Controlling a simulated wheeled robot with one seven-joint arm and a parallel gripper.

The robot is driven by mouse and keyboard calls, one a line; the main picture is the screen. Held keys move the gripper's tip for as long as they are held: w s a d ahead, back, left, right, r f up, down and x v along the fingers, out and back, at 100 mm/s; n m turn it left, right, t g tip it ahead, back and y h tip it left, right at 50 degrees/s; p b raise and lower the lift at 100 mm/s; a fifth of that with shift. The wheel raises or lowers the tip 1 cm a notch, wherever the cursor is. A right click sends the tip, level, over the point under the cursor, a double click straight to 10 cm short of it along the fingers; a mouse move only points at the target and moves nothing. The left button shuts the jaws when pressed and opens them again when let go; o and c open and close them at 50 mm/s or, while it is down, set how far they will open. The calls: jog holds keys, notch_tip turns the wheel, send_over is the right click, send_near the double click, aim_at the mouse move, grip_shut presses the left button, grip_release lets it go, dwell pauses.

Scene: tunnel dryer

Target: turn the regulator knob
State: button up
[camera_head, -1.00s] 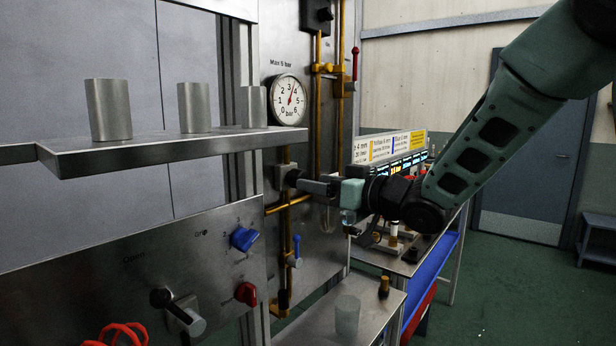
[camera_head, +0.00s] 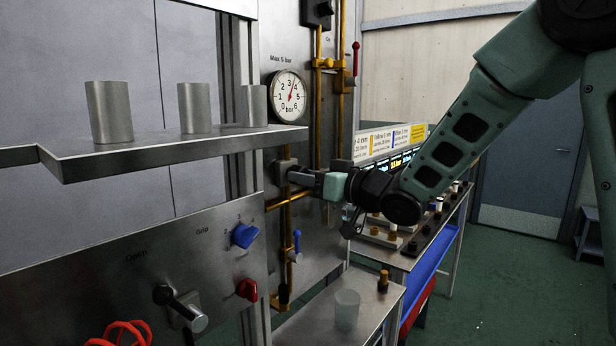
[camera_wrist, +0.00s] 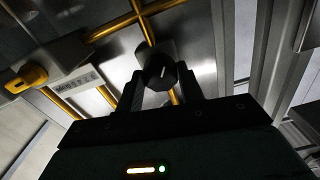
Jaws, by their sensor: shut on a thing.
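The regulator knob (camera_wrist: 160,72) is a black, faceted knob with a light mark on its face, mounted among yellow pipes. In the wrist view it sits between the two fingers of my gripper (camera_wrist: 160,92), which is shut on it. In the head view my gripper (camera_head: 297,176) reaches the steel panel from the right, below the gauge, and the knob is mostly hidden by the fingers. The round pressure gauge (camera_head: 288,95), marked 0 to 6 bar, has a red needle pointing up and slightly right, a little above 3.
A metal shelf (camera_head: 180,146) with several grey cylinders juts out at left. Below it, a control panel (camera_head: 110,265) carries blue, red and black knobs. A blue-handled valve (camera_head: 296,245) hangs below my gripper. A bench (camera_head: 440,215) stands behind at right.

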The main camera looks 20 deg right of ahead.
jog(key=m+p, duration=0.2)
jog(key=m, duration=0.3)
jog(key=shift+p, duration=0.3)
jog(key=o, duration=1)
jog(key=shift+b+v, duration=4.1)
jog(key=shift+v, duration=4.6)
